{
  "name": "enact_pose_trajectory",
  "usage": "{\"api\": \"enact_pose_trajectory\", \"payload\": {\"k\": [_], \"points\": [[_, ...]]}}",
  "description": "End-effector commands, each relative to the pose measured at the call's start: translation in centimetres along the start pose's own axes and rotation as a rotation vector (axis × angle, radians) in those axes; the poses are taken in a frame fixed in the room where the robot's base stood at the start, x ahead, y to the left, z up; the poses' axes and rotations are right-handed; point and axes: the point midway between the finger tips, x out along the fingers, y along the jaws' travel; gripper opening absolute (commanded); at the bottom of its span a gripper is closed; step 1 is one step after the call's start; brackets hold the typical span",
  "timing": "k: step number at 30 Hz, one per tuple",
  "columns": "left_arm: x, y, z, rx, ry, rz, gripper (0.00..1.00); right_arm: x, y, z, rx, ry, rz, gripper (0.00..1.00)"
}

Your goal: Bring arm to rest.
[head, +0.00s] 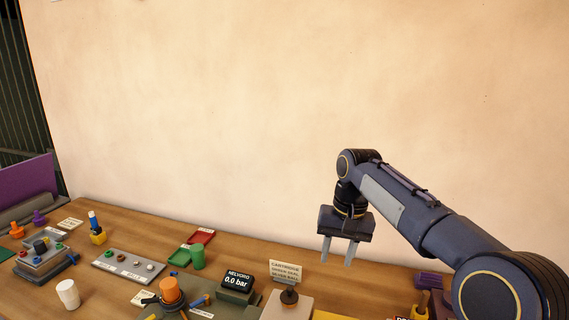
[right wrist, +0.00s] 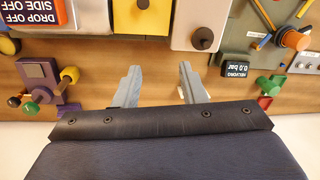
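My right gripper (head: 339,250) hangs from my right arm with its two grey fingers pointing down. It is above the back part of the wooden table (head: 235,251), at the right. The fingers stand apart with nothing seen between them. In the right wrist view the right gripper (right wrist: 158,82) also shows two spread fingers with an empty gap. The tabletop and several objects lie beyond the fingertips. My left gripper and left arm are not in view.
A gauge box reading 0.0 bar (head: 238,282), a sign (head: 286,271) and an orange-capped device (head: 171,291) stand near the front. A purple-knobbed fixture (right wrist: 40,85) is near the right gripper.

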Motion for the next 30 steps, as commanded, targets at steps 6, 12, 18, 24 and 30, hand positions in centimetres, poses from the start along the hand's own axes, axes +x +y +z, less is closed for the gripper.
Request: {"api": "enact_pose_trajectory", "payload": {"k": [6, 12, 18, 24, 30], "points": [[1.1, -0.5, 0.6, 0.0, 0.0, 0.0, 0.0, -1.7, 8.2, 7.9, -0.016, 0.111, -0.136, 0.38], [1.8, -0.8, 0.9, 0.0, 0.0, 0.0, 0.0, 0.5, 12.7, 16.9, -0.024, 0.236, -0.223, 0.38], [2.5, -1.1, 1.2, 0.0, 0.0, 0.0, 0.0, 5.7, 14.4, 25.1, -0.02, 0.365, -0.267, 0.38], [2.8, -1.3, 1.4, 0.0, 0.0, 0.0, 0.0, 9.8, 14.5, 29.2, -0.015, 0.443, -0.276, 0.38], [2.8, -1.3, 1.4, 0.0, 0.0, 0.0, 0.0, 10.6, 14.5, 29.8, -0.013, 0.458, -0.276, 0.38]]}}
